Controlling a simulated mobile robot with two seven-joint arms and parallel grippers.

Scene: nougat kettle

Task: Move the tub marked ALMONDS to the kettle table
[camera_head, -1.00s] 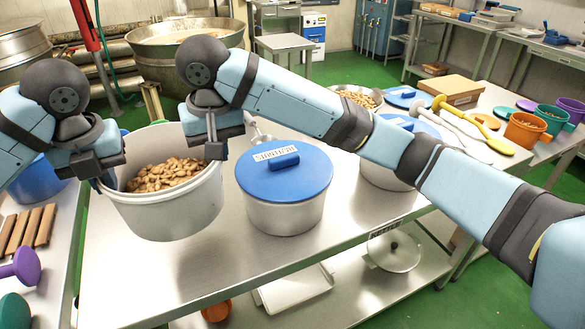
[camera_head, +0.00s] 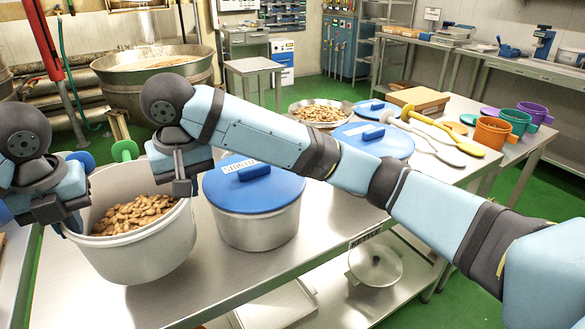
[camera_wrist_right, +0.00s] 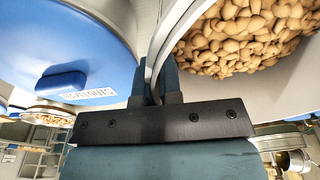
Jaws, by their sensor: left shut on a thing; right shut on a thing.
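A grey-white open tub (camera_head: 145,262) full of brown nuts (camera_head: 132,215) hangs between my two grippers at the left end of the metal table. No marking on it can be read. My left gripper (camera_head: 66,226) is shut on its left rim. My right gripper (camera_head: 182,186) is shut on its right rim; the right wrist view shows the rim between the fingers (camera_wrist_right: 152,88). I cannot tell whether the tub's base touches the table.
Farther back are another blue-lidded tub (camera_head: 385,141), a bowl of nuts (camera_head: 320,114) and spoons. A large kettle (camera_head: 150,70) stands behind. The table's front middle is clear.

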